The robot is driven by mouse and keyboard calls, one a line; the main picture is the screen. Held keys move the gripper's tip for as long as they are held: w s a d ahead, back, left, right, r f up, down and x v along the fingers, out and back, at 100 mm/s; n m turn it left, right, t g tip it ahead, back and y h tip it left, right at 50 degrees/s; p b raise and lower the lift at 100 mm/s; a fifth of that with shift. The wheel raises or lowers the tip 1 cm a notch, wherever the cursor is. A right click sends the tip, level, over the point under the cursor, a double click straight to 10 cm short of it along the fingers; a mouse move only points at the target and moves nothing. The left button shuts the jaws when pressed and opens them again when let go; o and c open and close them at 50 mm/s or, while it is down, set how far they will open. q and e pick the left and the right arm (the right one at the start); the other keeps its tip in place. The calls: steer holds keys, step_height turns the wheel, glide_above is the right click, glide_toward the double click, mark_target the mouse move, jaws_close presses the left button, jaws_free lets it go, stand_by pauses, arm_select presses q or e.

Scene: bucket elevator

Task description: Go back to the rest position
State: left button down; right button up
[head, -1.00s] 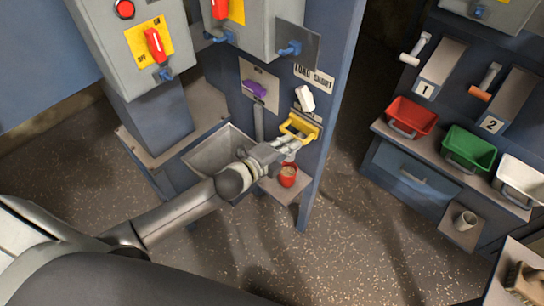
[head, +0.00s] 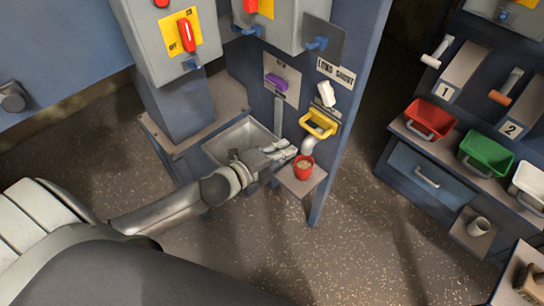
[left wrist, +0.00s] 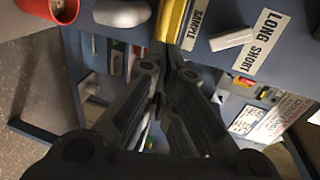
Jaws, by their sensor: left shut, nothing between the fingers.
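My left gripper (head: 288,150) is shut and empty. In the head view it appears just left of the yellow handle (head: 318,123) and above and left of the red cup (head: 304,167). The cup holds something pale and stands on a small shelf below a grey spout. In the left wrist view the shut fingers (left wrist: 168,52) point towards the yellow handle (left wrist: 172,20), with a gap that I cannot judge. The red cup also shows there at the top left (left wrist: 47,10). My right gripper is not in view.
A grey metal bin (head: 238,140) lies behind my left wrist. A white lever (head: 326,93) and a purple knob (head: 276,82) are on the blue panel. Red (head: 430,118), green (head: 485,152) and white bins stand at the right. The floor between is clear.

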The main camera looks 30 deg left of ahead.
arm_select(q)
steer(key=s+f+n+g+y, duration=0.3)
steer(key=s+n+g, duration=0.3)
steer(key=s+n, duration=0.55)
steer(key=s+f+n+g+y, duration=0.25)
steer(key=s+n+g, duration=0.25)
steer(key=s+n, duration=0.65)
steer(key=s+f+m+g, duration=0.1)
steer(key=s+f+m, duration=0.2)
steer(key=f, duration=2.4)
steer(key=s+a+f, duration=0.1)
steer(key=s+f, duration=0.7)
steer(key=s+a+f+g, duration=0.1)
steer(key=s+a+f, duration=0.1)
steer(key=s+f, duration=0.6)
steer(key=shift+s+a+g, duration=0.25)
steer(key=shift+s+g, duration=0.05)
steer(key=shift+s, duration=0.3)
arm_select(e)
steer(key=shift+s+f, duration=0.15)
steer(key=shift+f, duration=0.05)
